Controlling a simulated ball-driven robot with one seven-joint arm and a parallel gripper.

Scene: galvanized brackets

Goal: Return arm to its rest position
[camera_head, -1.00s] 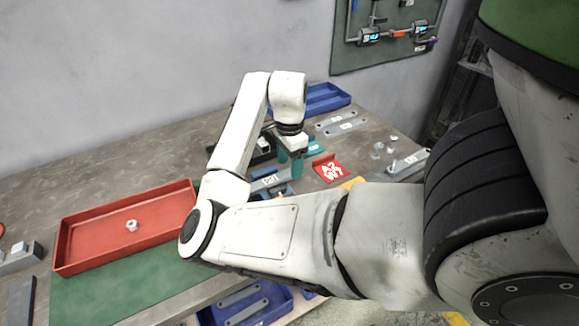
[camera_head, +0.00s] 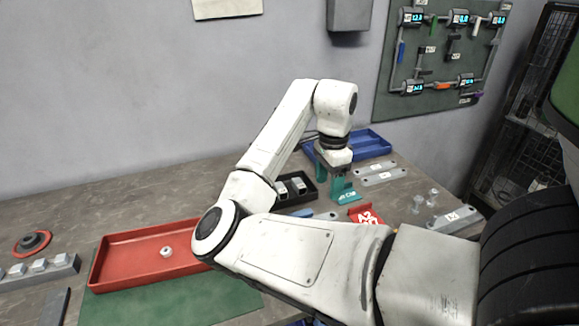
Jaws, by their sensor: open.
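My arm, white with dark joints, reaches in from the right side of the picture, bends at the elbow and folds up and over the bench. My gripper (camera_head: 337,180) hangs from the wrist, pointing down, with teal fingers apart and nothing seen between them. It is over the right half of the bench, in front of the blue tray (camera_head: 372,143) and just above and left of the red sign (camera_head: 364,216). My forearm and upper arm hide part of the bench's front.
A red tray (camera_head: 119,263) with a white nut (camera_head: 166,252) stands on a green mat (camera_head: 170,302) at left. A black holder (camera_head: 299,188) is beside my gripper. Grey brackets (camera_head: 383,175) lie to its right.

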